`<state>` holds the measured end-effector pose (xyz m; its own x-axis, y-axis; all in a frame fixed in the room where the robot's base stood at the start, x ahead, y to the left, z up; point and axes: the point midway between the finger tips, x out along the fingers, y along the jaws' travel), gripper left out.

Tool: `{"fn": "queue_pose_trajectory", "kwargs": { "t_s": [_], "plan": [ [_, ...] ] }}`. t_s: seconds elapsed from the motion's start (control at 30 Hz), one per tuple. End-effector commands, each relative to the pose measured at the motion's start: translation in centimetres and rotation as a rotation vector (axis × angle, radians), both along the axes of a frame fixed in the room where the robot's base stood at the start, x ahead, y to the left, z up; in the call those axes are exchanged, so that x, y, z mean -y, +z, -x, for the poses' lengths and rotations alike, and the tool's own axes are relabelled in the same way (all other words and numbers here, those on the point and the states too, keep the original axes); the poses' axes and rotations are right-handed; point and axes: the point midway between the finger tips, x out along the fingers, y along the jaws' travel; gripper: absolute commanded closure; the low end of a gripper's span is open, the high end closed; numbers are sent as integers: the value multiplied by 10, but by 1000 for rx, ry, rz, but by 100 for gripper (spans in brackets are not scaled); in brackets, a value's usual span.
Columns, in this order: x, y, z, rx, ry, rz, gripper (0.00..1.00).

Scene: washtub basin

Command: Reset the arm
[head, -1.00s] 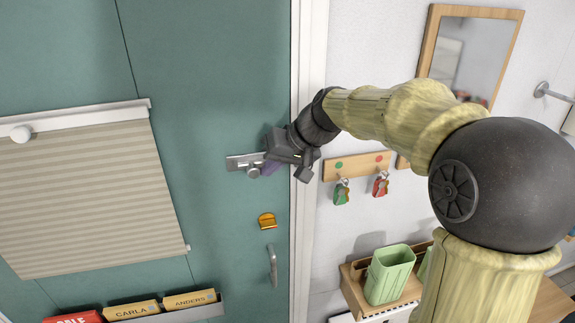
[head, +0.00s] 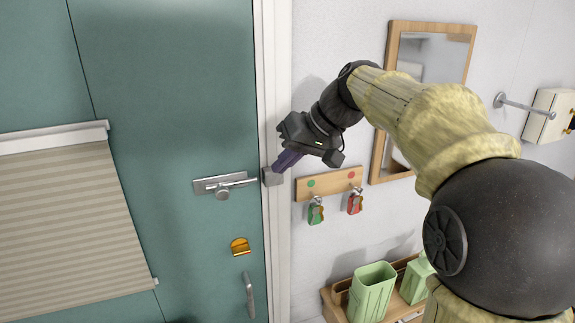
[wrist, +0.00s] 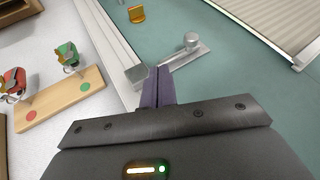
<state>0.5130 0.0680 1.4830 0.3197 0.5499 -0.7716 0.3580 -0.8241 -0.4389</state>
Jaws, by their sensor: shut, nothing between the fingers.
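My gripper (head: 286,161) is shut and empty, its purple fingers pressed together, near the door frame in the head view. In the wrist view the shut fingers (wrist: 158,86) point toward the latch. The silver bolt latch (head: 207,185) is on the teal door (head: 180,90), and its bar reaches across to the catch (head: 271,176) on the frame. The latch (wrist: 188,52) and catch (wrist: 138,75) also show in the wrist view, just beyond the fingertips. Whether the fingers touch the catch I cannot tell. My arm reaches in from the right.
A wooden key rack (head: 328,184) with a green key tag (head: 316,213) and a red key tag (head: 355,203) hangs right of the frame. Green cups (head: 371,293) stand on a shelf below. A handle (head: 249,296) is lower on the door.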

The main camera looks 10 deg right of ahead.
Motion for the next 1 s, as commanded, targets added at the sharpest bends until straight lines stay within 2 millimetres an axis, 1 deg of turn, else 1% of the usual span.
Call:
{"fn": "queue_pose_trajectory", "kwargs": {
  "t_s": [0.13, 0.4, 0.47, 0.57, 0.67, 0.77, 0.8, 0.87, 0.9, 1.0],
  "plan": [
    [5, 7, 3, 0, 0, 0, 100],
    [5, 8, 4, -1, 0, 0, 100],
    [5, 6, 4, -4, -3, 2, 100],
    [7, -7, 4, -22, -24, 18, 100],
    [11, -36, 6, -60, -75, 56, 100],
    [17, -77, 13, -108, -142, 115, 100],
    [21, -94, 17, -125, -169, 144, 100],
    [27, -121, 25, -149, -208, 186, 100],
    [30, -137, 31, -162, -230, 214, 100],
    [40, -176, 50, -187, -278, 285, 100]
  ]
}}
